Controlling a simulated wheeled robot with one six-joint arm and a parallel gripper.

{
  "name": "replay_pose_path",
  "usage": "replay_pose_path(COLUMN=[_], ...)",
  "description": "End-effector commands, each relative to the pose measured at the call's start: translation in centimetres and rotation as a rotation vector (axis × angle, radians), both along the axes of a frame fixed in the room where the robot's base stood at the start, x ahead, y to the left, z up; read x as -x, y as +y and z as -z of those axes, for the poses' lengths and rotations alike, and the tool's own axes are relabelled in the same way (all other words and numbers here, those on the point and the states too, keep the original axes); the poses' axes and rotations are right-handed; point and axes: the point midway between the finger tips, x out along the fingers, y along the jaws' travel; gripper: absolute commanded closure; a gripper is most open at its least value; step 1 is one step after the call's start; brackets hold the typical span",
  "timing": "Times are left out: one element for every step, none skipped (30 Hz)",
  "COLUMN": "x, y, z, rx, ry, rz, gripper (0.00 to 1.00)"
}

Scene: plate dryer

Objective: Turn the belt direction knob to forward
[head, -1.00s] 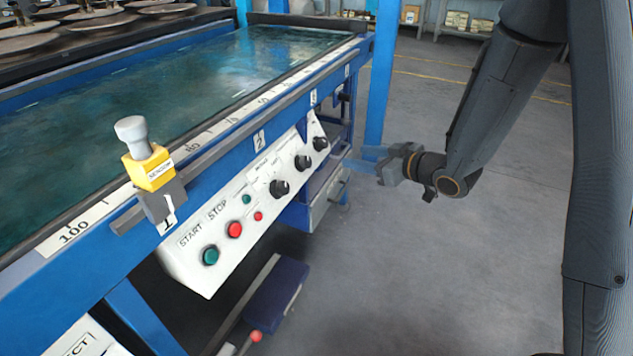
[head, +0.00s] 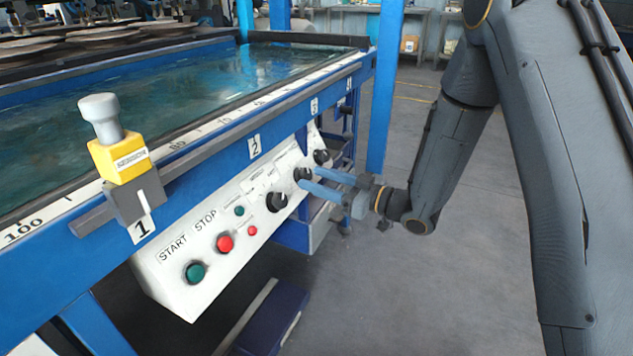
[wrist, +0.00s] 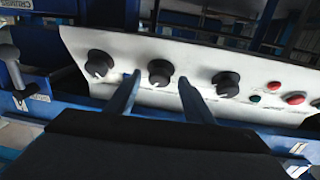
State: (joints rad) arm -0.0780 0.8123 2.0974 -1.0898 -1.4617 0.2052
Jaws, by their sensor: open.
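Three black knobs sit in a row on the sloped white control panel (head: 180,282): a near knob (head: 277,202), a middle knob (head: 303,174) and a far knob (head: 321,156). The labels are too small to tell which is the belt direction knob. My gripper (head: 309,177) is open, its two blue fingers pointing at the panel. In the wrist view the fingertips (wrist: 158,78) lie either side of the middle knob (wrist: 160,72), with gaps visible and no clear contact. The far knob (wrist: 98,65) and the near knob (wrist: 225,83) lie outside the fingers.
A green start button (head: 194,272), a red stop button (head: 225,243) and small lamps are on the panel's near end. The blue belt frame (head: 215,170) overhangs the panel, carrying a yellow sensor block (head: 119,158). Blue legs stand behind; the floor at right is clear.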

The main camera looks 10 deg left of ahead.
Motion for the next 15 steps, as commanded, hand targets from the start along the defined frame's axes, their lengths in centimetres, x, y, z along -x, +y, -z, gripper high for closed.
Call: replay_pose_path(x=[-0.17,-0.23,-0.29,-0.32,-0.34,-0.36,-0.36,-0.36,-0.36,-0.36,-0.36,-0.36,-0.35,-0.35,-0.35], y=[0.38,0.50,0.64,0.71,0.76,0.78,0.79,0.79,0.78,0.78,0.78,0.78,0.77,0.77,0.77], z=[0.02,0.00,-0.02,-0.03,-0.04,-0.05,-0.06,-0.06,-0.06,-0.07,-0.06,-0.06,-0.06,-0.06,-0.06], rx=[-0.001,-0.001,-0.001,-0.001,-0.001,-0.001,-0.001,-0.001,-0.001,-0.001,-0.001,-0.001,-0.001,-0.001,0.000], ry=[-0.001,-0.001,-0.001,0.000,0.000,0.000,0.000,0.000,0.000,0.000,0.000,0.000,0.000,0.000,0.000], rz=[0.000,0.000,0.000,0.000,0.000,0.001,0.001,0.001,0.001,0.001,0.001,0.001,0.001,0.001,0.001], gripper=[0.52,0.52,0.52,0.52,0.52,0.52,0.52,0.52,0.52,0.52,0.52,0.56,0.61,0.66,0.73])
